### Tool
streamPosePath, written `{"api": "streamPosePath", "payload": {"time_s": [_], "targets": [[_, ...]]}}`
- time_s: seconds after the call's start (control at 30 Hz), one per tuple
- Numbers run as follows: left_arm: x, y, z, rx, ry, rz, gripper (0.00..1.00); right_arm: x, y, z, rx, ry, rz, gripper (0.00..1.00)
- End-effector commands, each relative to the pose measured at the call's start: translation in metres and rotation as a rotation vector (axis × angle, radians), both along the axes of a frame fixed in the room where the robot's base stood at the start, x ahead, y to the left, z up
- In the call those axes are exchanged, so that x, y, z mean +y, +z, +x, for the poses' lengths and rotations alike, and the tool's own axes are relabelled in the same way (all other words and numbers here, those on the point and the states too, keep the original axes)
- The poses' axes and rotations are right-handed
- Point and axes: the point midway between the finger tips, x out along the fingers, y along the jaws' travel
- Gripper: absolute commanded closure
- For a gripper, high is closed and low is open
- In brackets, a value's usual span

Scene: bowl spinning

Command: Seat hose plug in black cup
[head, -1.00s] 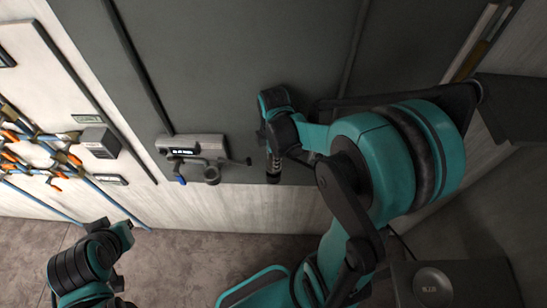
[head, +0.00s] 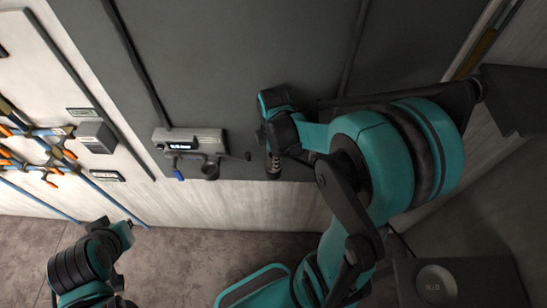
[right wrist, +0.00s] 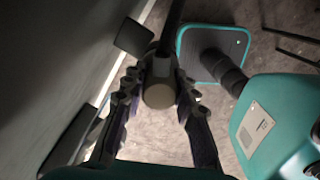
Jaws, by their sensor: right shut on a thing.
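A grey device with a lit display (head: 189,140) is fixed to the dark wall panel. A dark round cup (head: 210,171) sits under it, with a blue-tipped lever (head: 179,174) to its left. My right gripper (head: 270,139) is to the right of the device, shut on the dark hose plug (head: 273,166), which points down and is apart from the cup. In the right wrist view the plug's round grey end (right wrist: 159,95) lies between the two fingers, with a black hose (right wrist: 173,25) running up. My left gripper (head: 124,254) is low at the left and empty-looking; its jaws are unclear.
A rack of blue and orange clamps (head: 40,150) hangs on the pale wall at the left, beside a small grey box (head: 96,137). A dark box with a round top (head: 435,283) stands at the lower right. The floor (head: 180,260) between my arms is clear.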

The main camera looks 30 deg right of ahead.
Motion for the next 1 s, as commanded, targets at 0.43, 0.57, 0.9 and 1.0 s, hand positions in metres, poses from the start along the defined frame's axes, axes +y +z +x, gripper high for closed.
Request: {"api": "streamPosePath", "payload": {"time_s": [0.43,0.57,0.9,1.0], "targets": [[0.0000,-0.0053,0.0000,0.000,0.000,0.000,1.00,0.0001,-0.0051,-0.0001,0.000,0.000,0.000,1.00],[0.0000,-0.0053,0.0000,0.000,0.000,0.000,1.00,0.0000,-0.0051,-0.0001,0.000,0.000,0.000,0.51],[0.0000,-0.0053,0.0000,0.000,0.000,0.000,1.00,0.0000,-0.0040,-0.0001,0.000,0.000,0.000,0.48],[0.0000,-0.0053,0.0000,0.000,0.000,0.000,1.00,0.0000,0.0026,0.0000,0.000,0.000,0.000,0.48]]}}
